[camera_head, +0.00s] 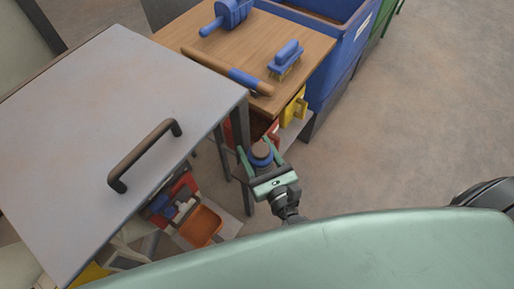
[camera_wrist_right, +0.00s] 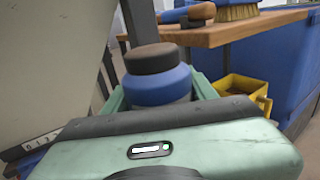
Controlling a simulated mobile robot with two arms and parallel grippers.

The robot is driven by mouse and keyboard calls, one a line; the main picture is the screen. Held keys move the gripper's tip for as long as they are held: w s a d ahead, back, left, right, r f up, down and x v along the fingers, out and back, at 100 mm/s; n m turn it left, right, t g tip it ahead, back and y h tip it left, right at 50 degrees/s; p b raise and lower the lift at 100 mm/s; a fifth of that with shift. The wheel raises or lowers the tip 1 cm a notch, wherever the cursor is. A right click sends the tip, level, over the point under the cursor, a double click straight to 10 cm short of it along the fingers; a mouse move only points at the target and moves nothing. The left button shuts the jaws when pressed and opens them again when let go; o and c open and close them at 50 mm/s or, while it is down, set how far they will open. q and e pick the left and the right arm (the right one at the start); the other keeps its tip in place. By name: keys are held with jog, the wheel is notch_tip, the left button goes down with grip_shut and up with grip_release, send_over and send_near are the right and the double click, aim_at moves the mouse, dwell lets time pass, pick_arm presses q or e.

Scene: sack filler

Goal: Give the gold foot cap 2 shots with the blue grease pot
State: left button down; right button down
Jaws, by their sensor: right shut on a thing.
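My right gripper (camera_head: 259,160) is shut on the blue grease pot (camera_head: 261,151), a round blue body with a brown top. The pot also shows between the fingers in the right wrist view (camera_wrist_right: 157,84), roughly upright. The gripper holds it beside the grey cabinet's leg, below the level of the wooden table top. I cannot make out the gold foot cap in either view. My left gripper is not in view.
A grey metal top (camera_head: 90,110) with a brown handle (camera_head: 145,155) is at left. A wooden table (camera_head: 290,45) holds a blue brush (camera_head: 287,57), a blue-gripped roller (camera_head: 240,77) and a blue tool (camera_head: 228,15). Below are a yellow bin (camera_wrist_right: 243,92) and an orange tray (camera_head: 200,224).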

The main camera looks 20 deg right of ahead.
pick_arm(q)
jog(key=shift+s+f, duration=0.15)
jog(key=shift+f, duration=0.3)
pick_arm(e)
jog(key=shift+d+f, duration=0.1)
jog(key=shift+f, duration=0.55)
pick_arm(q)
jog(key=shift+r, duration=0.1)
pick_arm(e)
jog(key=shift+r, duration=0.1)
jog(key=shift+w+a+r+p, duration=0.1)
jog(key=shift+a+r+p, duration=0.1)
jog(key=shift+r+p, duration=0.2)
jog(key=shift+a+r+p, duration=0.15)
jog(key=shift+r+p, duration=0.15)
jog(key=shift+r, duration=0.2)
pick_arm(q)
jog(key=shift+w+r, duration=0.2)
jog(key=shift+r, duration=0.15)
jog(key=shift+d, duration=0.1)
pick_arm(e)
jog(key=shift+r, duration=0.1)
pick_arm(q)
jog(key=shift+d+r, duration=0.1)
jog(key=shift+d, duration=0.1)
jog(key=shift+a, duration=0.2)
